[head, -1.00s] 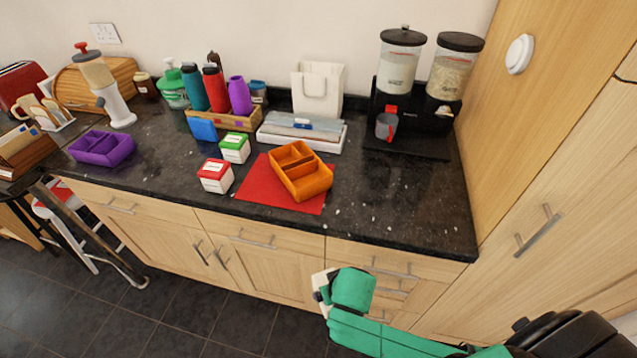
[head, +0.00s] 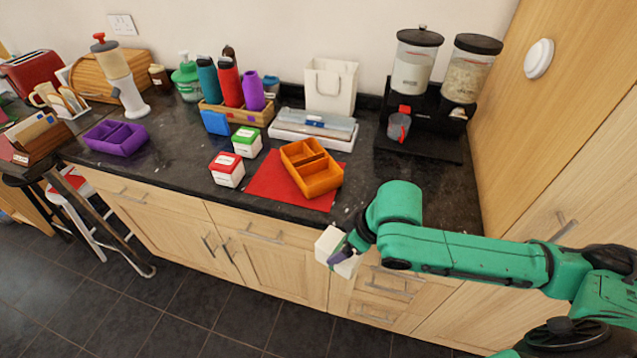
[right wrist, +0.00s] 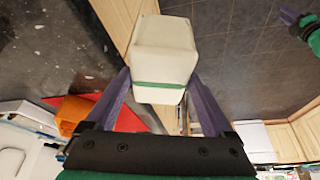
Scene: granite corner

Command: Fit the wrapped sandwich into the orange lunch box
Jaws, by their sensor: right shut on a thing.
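The wrapped sandwich (head: 328,243) is a white block with a green band, seen best in the right wrist view (right wrist: 163,62). My right gripper (head: 342,254) is shut on it, its purple fingers (right wrist: 156,98) on both sides. It holds the sandwich in front of the counter edge, to the right of and nearer than the lunch box. The orange lunch box (head: 320,184) is open, divided into compartments, and looks empty. It sits on a red mat (head: 268,180). Part of my left gripper (right wrist: 290,18) shows at the right wrist view's upper right corner; its opening is unclear.
Red-lidded (head: 227,170) and green-lidded (head: 247,142) tubs stand left of the lunch box. A white tray (head: 310,138) lies behind it. A cereal dispenser (head: 420,145) stands at the back right beside a tall wooden cabinet (head: 560,110). Counter right of the mat is clear.

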